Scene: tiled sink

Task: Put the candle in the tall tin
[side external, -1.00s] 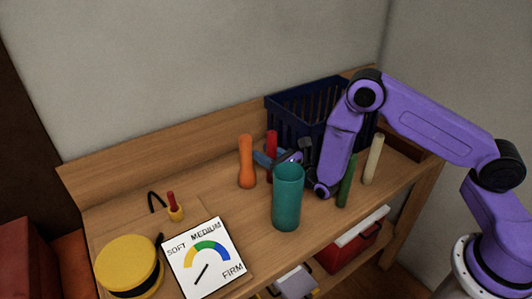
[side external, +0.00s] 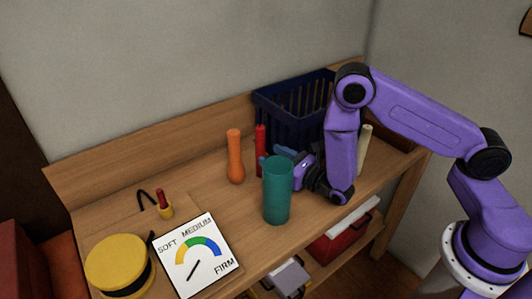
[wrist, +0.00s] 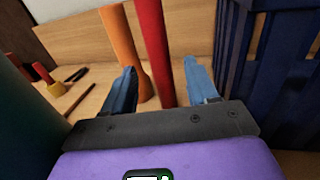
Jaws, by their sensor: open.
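The tall tin is probably the teal cylinder (side external: 277,192), standing upright on the wooden bench; its edge shows dark at the left of the wrist view (wrist: 25,125). A thin red stick (side external: 260,138), likely the candle, stands upright behind it. My gripper (side external: 279,156) is low over the bench, right of the red stick and partly behind the tin. In the wrist view my gripper (wrist: 161,88) is open with blue fingers, and the red stick (wrist: 155,45) appears between them. I cannot tell whether they touch it. A cream stick (side external: 364,150) stands right of my arm.
An orange flared object (side external: 235,155) stands close left of the red stick. A dark blue basket (side external: 290,112) is behind my gripper. A gauge board (side external: 196,257), a yellow round tin (side external: 118,262) and a small yellow pot (side external: 166,211) are at left.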

